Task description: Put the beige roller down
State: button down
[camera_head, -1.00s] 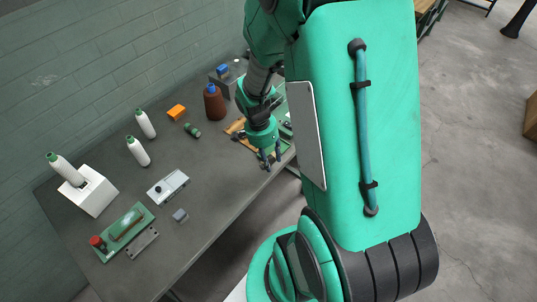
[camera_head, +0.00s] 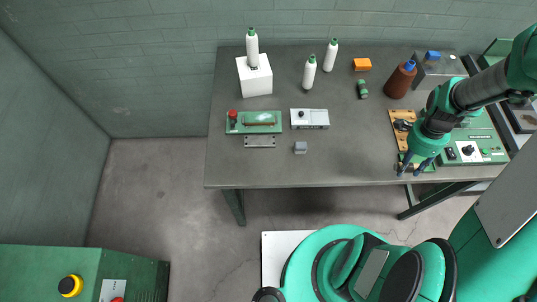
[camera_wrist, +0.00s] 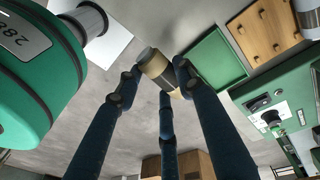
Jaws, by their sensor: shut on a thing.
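The beige roller (camera_wrist: 157,70), a short tan cylinder with a greyish middle, sits between my blue fingertips in the wrist view. My gripper (camera_wrist: 163,78) is shut on it. I cannot tell how high the roller is above the surface.
The dark table (camera_head: 350,160) has free room at its front middle. A green control box (camera_head: 470,152) stands right of my gripper, the wooden board (camera_head: 398,120) behind it. A brown bottle (camera_head: 398,82) stands farther back. Several devices and white bobbins (camera_head: 310,72) are to the left.

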jog(key=shift+a, duration=0.1)
